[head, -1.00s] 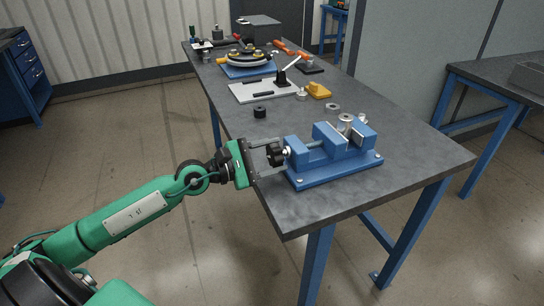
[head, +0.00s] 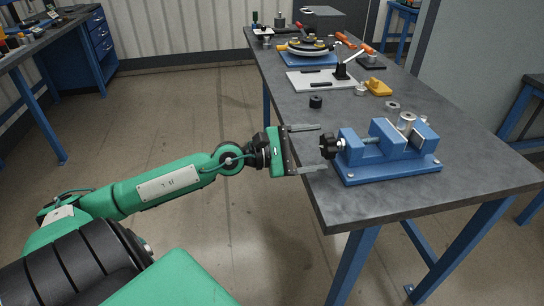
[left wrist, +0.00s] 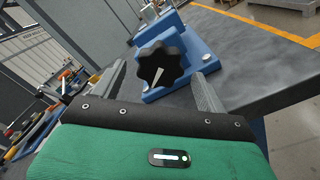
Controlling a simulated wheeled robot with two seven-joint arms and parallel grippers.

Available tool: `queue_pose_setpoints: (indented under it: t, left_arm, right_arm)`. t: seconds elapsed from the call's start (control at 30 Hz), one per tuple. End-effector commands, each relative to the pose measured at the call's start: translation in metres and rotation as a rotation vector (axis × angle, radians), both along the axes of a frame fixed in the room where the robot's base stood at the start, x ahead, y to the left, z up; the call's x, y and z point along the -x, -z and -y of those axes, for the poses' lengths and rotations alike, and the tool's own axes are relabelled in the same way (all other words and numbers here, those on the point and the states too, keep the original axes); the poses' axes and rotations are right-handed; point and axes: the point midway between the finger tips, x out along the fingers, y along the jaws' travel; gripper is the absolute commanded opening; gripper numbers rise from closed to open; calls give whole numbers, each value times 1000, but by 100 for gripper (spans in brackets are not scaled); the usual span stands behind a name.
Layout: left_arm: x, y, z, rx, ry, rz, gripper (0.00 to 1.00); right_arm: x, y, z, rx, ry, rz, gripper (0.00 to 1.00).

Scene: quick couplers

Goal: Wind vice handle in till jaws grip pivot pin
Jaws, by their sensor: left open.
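The blue vice (head: 390,172) sits near the front edge of the table. Its black lobed handle (head: 329,146) faces left, toward my left arm. The silver pivot pin (head: 407,120) stands upright at the gap between the vice jaws; I cannot tell whether both jaws touch it. My left gripper (head: 322,147) is open and level with the handle, its fingertips near the handle's outer face, one above and one below. In the left wrist view the handle (left wrist: 161,66) lies between and just beyond the fingers, with space on both sides. My right gripper is not in view.
On the grey table (head: 460,200) stand a black cylinder (head: 316,102), a metal ring (head: 393,106), a yellow part (head: 378,88) and a white plate with a lever clamp (head: 310,82). A round fixture on a blue base (head: 308,58) is farther back. The table's front corner is bare.

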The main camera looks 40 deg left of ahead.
Motion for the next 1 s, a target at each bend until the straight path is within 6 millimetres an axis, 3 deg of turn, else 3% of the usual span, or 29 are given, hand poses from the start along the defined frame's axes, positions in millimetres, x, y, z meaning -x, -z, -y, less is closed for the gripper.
queue_pose_setpoints:
  t: [0.23, 0.7, 1.0]
  left_arm:
    - [20, 4, -14, -1, 2, -3, 75]
    - [62, 3, -48, 2, -1, -2, 75]
    - [81, 1, -63, 1, 0, -2, 75]
  right_arm:
    - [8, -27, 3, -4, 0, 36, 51]
    - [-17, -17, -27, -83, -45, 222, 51]
    - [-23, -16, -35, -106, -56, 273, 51]
